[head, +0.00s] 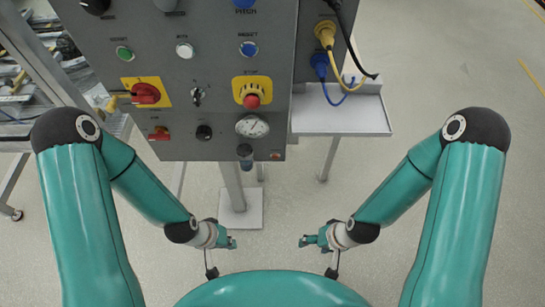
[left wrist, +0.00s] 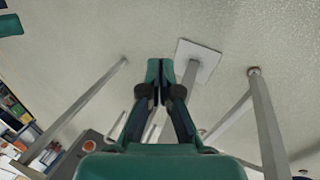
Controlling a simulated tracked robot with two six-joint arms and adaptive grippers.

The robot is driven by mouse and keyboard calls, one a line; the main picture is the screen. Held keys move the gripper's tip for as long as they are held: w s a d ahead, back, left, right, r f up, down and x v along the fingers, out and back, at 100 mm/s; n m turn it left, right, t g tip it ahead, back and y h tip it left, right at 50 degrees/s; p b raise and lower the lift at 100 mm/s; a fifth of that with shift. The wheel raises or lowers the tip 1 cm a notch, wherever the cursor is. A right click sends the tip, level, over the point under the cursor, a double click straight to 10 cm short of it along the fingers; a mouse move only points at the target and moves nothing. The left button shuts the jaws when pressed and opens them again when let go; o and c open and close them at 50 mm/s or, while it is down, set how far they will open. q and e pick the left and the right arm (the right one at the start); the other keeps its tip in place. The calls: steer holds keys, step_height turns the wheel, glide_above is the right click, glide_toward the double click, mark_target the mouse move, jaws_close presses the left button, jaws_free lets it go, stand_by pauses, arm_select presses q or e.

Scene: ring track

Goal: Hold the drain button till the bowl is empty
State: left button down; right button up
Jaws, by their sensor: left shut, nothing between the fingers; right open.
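A grey control panel (head: 220,80) with several buttons and switches fills the upper middle of the head view. No button can be read as the drain button; the labels are too small. A small dark cup-like part (head: 245,153), possibly the bowl, hangs at the panel's lower edge under a round gauge (head: 252,127). Its contents cannot be made out. My left gripper (head: 234,243) is below the panel, apart from it. Its fingers also show shut and empty in the left wrist view (left wrist: 160,68). My right gripper (head: 303,241) is open and empty, facing it across a gap.
Green (head: 124,53), white (head: 185,51) and blue (head: 249,49) buttons, a red rotary switch (head: 146,94) and a red emergency stop (head: 252,101) sit on the panel. A grey shelf (head: 345,115) with cables above it juts out right. The panel stands on a post with a base plate (head: 240,217).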

mark_target(275, 156)
arm_select(q)
steer(key=w+d+f+m+t+h+b, duration=0.1)
steer(key=w+d+f+m+t+b, duration=0.15)
steer(key=w+m+b, duration=0.55)
steer(key=w+d+f+m+t+h+b, duration=0.15)
steer(key=w+d+m+t+b, duration=0.35)
steer(key=b, duration=0.7)
steer(key=w+d+r+m+t+h+b, duration=0.1)
steer(key=d+r+m+h+b, duration=0.3)
steer(key=m+b, duration=0.5)
step_height(275, 156, up, 2)
steer(key=d+t+b, duration=0.1)
steer(key=b, duration=0.4)
steer(key=shift+w+d+t+b, duration=0.2)
steer(key=shift+w+t+b, duration=0.1)
steer(key=shift+t+b, duration=0.1)
steer(key=shift+w, duration=0.1)
steer(key=w+p, duration=0.3)
steer(key=w, duration=0.5)
steer(key=shift+w, duration=0.35)
